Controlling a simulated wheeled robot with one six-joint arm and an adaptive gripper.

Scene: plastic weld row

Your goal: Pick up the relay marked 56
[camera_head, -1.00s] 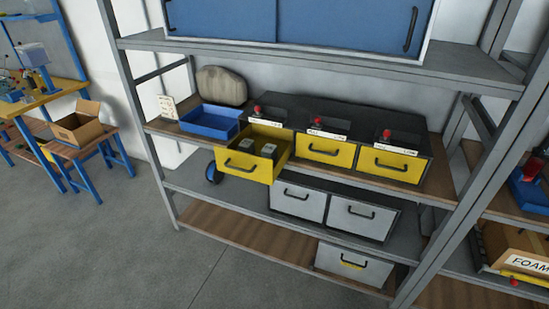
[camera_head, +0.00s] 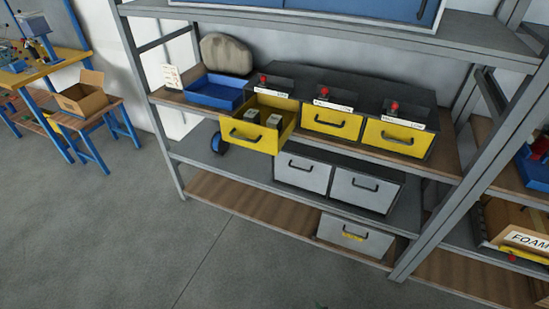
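Two small grey-green blocks, which look like relays, stand inside a pulled-out yellow drawer (camera_head: 240,137) on the middle shelf. The left block (camera_head: 253,115) and the right block (camera_head: 274,120) sit side by side. Their markings are too small to read, so I cannot tell which one bears 56. My gripper is not in view.
Two shut yellow drawers (camera_head: 332,121) (camera_head: 398,138) stand to the right, with red knobs above. A blue tray (camera_head: 214,92) lies left of the open drawer. Grey drawers (camera_head: 303,172) sit below. The rack post (camera_head: 460,195) stands at right; floor (camera_head: 130,240) in front is clear.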

